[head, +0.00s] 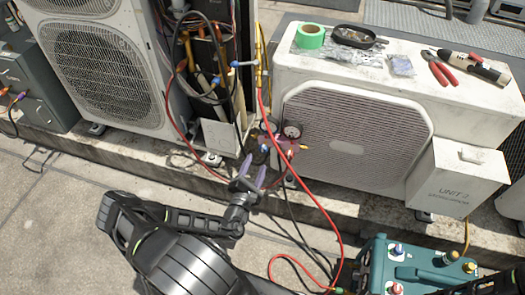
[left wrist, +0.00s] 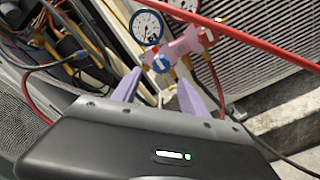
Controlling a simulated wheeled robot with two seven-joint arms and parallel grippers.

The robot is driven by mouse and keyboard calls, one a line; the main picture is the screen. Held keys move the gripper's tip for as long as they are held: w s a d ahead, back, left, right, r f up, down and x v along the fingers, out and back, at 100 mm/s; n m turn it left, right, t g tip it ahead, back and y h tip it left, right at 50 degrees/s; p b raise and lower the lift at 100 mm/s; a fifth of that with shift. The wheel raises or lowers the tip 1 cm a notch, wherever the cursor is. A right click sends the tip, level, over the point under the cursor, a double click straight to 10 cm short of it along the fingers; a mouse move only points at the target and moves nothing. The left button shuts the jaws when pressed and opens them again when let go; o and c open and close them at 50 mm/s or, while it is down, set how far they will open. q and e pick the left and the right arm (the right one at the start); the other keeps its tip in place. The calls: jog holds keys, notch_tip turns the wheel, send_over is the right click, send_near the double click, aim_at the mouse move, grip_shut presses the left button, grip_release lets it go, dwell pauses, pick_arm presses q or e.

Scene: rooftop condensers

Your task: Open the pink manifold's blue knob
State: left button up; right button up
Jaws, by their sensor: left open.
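The pink manifold (head: 287,145) hangs in front of the right condenser unit, with round gauges on it. In the left wrist view the pink manifold (left wrist: 186,44) shows its blue knob (left wrist: 160,64) facing me, below a blue-rimmed gauge (left wrist: 147,27). My left gripper (head: 254,165) is open, with its purple fingers pointing up at the manifold. In the left wrist view the left gripper's fingertips (left wrist: 157,78) lie on either side of the blue knob, just short of it in the picture. I see nothing held. My right gripper does not show.
A red hose (head: 323,213) runs down from the manifold area across the front. A teal machine (head: 420,270) with several knobs stands at the lower right. Green tape (head: 310,36), a black dish (head: 353,36) and red pliers (head: 438,68) lie on the right condenser (head: 400,90).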

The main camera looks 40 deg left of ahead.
aim_at(262, 152)
pick_arm(q)
jog(key=shift+b+x, duration=0.85)
jog(key=shift+x, duration=3.05)
jog(key=shift+w+d, duration=0.1)
jog(key=shift+d, duration=0.1)
jog(key=shift+c, duration=0.3)
grip_shut()
